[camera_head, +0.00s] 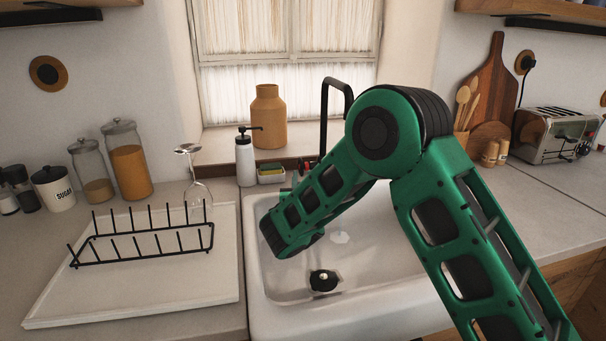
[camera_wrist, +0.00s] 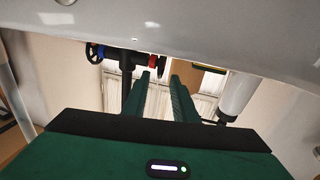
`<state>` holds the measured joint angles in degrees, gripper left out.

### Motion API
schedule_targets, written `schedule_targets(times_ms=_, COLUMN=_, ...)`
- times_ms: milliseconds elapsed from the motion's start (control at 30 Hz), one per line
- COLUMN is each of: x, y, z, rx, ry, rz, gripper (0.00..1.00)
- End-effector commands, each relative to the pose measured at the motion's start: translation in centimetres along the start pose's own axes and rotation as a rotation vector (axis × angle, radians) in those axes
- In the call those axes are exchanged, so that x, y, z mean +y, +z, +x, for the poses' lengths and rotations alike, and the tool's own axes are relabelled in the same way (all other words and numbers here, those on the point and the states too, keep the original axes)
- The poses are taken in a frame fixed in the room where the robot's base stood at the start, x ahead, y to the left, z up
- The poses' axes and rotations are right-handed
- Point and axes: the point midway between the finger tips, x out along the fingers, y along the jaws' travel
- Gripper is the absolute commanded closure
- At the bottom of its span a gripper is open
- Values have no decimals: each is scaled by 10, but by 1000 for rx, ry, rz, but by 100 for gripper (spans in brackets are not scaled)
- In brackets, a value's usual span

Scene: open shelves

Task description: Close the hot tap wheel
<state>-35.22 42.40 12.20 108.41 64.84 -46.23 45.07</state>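The black tap (camera_head: 325,100) rises behind the sink, partly hidden by my arm. The wrist view is upside down and shows the tap body (camera_wrist: 126,62) with a red wheel (camera_wrist: 153,61) on its right and a blue wheel (camera_wrist: 93,53) on its left. The red wheel also shows small in the head view (camera_head: 304,166). My gripper (camera_wrist: 164,75) has its two green fingers apart with an empty gap between them. Its tips show close to the red wheel in the picture; I cannot tell the depth between them. My arm mostly hides the gripper in the head view.
The white sink (camera_head: 262,285) lies under my arm. A soap dispenser (camera_head: 245,160) and a sponge holder (camera_head: 271,175) stand left of the tap. A black dish rack (camera_head: 150,250) with a wine glass (camera_head: 190,152) stands farther left. A toaster (camera_head: 555,135) is at the right.

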Motion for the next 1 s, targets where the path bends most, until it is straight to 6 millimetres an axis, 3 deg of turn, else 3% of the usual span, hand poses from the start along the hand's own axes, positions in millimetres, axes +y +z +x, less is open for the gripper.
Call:
schedule_targets(times_ms=100, x=2, y=0, z=21, rx=0, ry=3, rz=2, gripper=74)
schedule_targets(times_ms=300, x=1, y=0, z=44, rx=0, ry=2, rz=0, gripper=74)
schedule_targets(times_ms=733, x=1, y=0, z=52, rx=-1, ry=0, rz=-1, gripper=74)
schedule_targets(times_ms=833, x=0, y=0, z=52, rx=-1, ry=0, rz=-1, gripper=98)
schedule_targets(times_ms=1000, x=0, y=0, z=52, rx=-1, ry=0, rz=-1, gripper=100)
